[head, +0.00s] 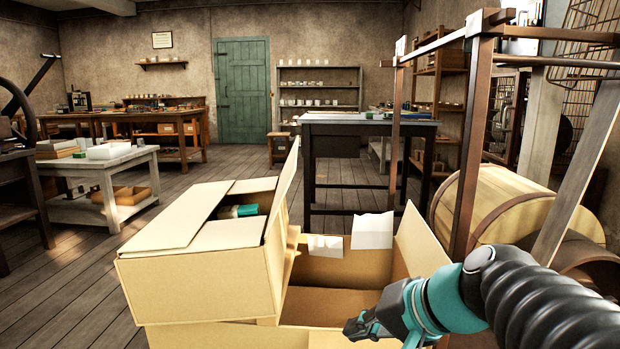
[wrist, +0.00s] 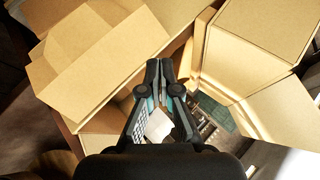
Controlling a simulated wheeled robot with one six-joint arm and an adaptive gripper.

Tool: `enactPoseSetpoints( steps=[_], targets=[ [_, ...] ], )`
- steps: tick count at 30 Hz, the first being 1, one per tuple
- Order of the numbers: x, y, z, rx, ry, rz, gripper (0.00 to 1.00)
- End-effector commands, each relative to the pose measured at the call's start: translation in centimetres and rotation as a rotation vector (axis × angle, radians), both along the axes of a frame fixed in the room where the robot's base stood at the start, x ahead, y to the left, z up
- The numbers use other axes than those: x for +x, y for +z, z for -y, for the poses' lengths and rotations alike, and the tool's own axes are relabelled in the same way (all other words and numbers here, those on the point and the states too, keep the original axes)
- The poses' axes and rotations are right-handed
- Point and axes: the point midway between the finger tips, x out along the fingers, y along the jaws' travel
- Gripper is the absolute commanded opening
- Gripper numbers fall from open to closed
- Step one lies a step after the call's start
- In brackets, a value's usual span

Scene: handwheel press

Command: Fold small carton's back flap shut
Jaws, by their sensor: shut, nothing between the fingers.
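The small carton (head: 200,276) is in the left-middle of the head view, on top of other cardboard. Several of its top flaps lie roughly flat around a gap, and one flap (head: 284,188) on its right side stands up steeply. I cannot tell for certain which one is the back flap. A teal and dark item (head: 239,211) shows in the gap. My gripper (head: 362,326) is right of the carton, low over an open box, and apart from the upright flap. In the wrist view my gripper (wrist: 160,66) is shut and empty, its fingertips close to cardboard panels.
A larger open box (head: 340,268) is right of the small carton, with white paper pieces (head: 372,231) at its rim. A wooden frame (head: 472,130) and a barrel (head: 510,210) stand at the right. A dark table (head: 368,128) is behind. Floor is clear at left.

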Motion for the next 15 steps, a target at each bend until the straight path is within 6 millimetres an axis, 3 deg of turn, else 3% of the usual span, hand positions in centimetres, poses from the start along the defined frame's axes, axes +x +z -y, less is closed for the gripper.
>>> enactPoseSetpoints(
  steps=[2,7,15],
  targets=[
    [2.7,0.8,-1.3,0.155,-0.03,0.002,0.0],
    [8.5,5.2,-2.8,0.489,-0.088,0.031,0.0],
    [16.7,12.0,-0.7,0.971,-0.162,0.109,0.0]
  ],
)
